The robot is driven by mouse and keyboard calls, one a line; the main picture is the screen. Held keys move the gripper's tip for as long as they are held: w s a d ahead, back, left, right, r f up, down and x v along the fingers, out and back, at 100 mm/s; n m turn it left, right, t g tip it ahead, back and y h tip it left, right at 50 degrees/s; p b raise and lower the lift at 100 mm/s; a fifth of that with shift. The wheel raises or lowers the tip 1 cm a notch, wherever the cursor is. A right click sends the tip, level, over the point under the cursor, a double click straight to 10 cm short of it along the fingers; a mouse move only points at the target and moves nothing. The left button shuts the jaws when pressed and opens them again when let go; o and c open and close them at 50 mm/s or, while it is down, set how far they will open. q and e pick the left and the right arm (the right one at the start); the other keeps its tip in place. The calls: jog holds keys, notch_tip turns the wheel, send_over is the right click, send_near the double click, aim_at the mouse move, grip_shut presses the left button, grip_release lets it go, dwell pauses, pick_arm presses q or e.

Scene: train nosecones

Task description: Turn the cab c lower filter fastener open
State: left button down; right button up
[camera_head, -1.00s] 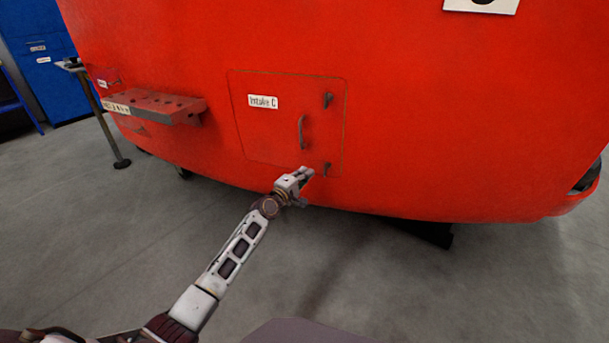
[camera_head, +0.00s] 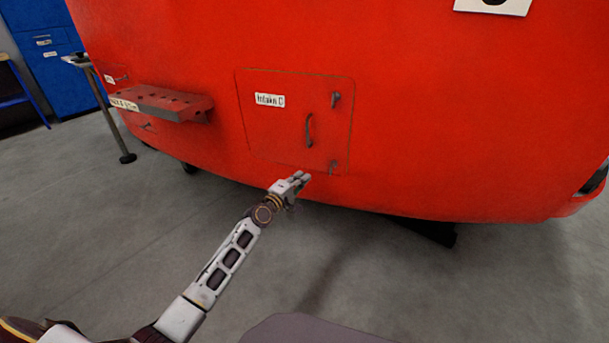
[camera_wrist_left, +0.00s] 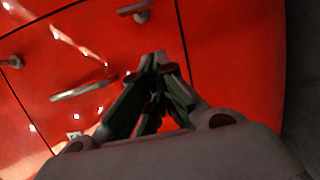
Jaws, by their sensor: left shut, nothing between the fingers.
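The hatch labelled Intake C (camera_head: 280,130) is set in the red nosecone. Its lower fastener (camera_head: 333,167) is a small dark latch at the hatch's lower right corner, below the handle (camera_head: 309,130). My left gripper (camera_head: 303,179) is shut and empty, just left of and slightly below that fastener, apart from it in the picture. In the left wrist view, the shut fingertips (camera_wrist_left: 160,60) point towards the red surface, and the lower fastener (camera_wrist_left: 138,12) lies beyond them near the top edge. My right gripper is out of view.
The upper fastener (camera_head: 335,99) is above the handle. A red step (camera_head: 165,103) juts out left of the hatch. A post with a small top (camera_head: 110,110) stands further left, near blue cabinets (camera_head: 62,70). The grey floor is clear in front.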

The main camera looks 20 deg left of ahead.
pick_arm(q)
jog(key=shift+p+v, duration=0.4)
jog(key=shift+v, duration=2.2)
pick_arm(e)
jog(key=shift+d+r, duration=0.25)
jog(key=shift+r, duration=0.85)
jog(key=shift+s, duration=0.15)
